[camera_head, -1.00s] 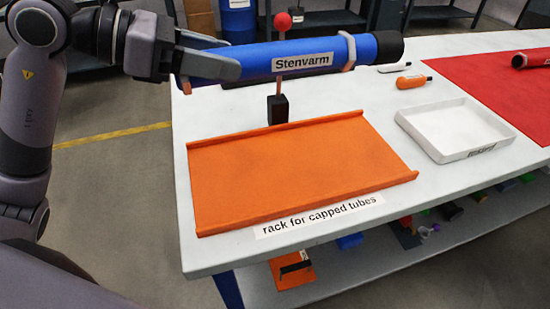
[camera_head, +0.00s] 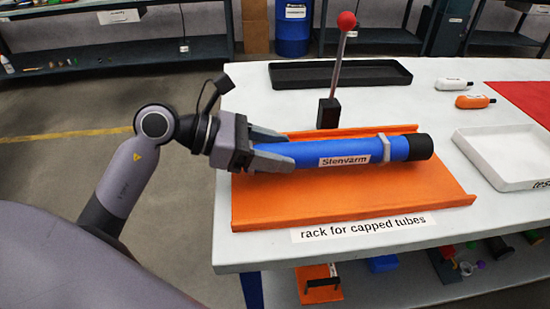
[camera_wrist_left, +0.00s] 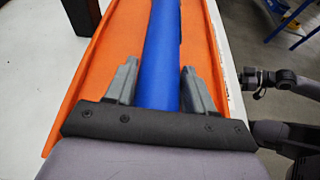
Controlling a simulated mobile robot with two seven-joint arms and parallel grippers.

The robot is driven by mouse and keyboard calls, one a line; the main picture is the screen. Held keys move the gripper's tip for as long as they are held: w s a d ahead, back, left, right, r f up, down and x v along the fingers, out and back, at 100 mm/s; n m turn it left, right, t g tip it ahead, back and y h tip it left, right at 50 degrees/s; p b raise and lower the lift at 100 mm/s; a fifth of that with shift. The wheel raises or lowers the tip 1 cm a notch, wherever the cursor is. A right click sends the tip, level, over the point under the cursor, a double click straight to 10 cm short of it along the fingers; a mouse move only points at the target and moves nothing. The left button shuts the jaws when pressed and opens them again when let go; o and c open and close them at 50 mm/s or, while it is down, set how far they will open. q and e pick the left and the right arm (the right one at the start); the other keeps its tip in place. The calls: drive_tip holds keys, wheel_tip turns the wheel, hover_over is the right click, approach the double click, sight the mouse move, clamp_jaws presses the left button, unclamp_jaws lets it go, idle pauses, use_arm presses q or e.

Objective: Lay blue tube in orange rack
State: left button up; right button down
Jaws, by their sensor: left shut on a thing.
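The blue tube (camera_head: 310,153) has a "Stenvarm" label, a grey clamp ring and a black cap at its right end. It lies lengthwise over the orange rack (camera_head: 300,206), roughly parallel to its long edges. I cannot tell whether it touches the rack floor or hovers just above it. My left gripper (camera_head: 284,150) is shut on the tube's left end. In the left wrist view, the tube (camera_wrist_left: 162,50) runs between the two grey fingers (camera_wrist_left: 160,82), with the orange rack (camera_wrist_left: 112,40) beneath.
A red-knobbed lever on a black base (camera_head: 328,112) stands behind the rack. A black tray (camera_head: 340,73) lies at the back. A white tray (camera_head: 500,170), an orange bottle (camera_head: 474,101) and a white bottle (camera_head: 453,84) are to the right. The rack's label (camera_head: 362,228) is at the table's front edge.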

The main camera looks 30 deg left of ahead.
use_arm(q)
drive_tip(key=shift+f, duration=0.65)
drive_tip(key=o, duration=1.3)
drive_tip(key=shift+f, duration=0.1)
drive_tip(key=v, duration=1.2)
drive_tip(key=shift+b, duration=0.35)
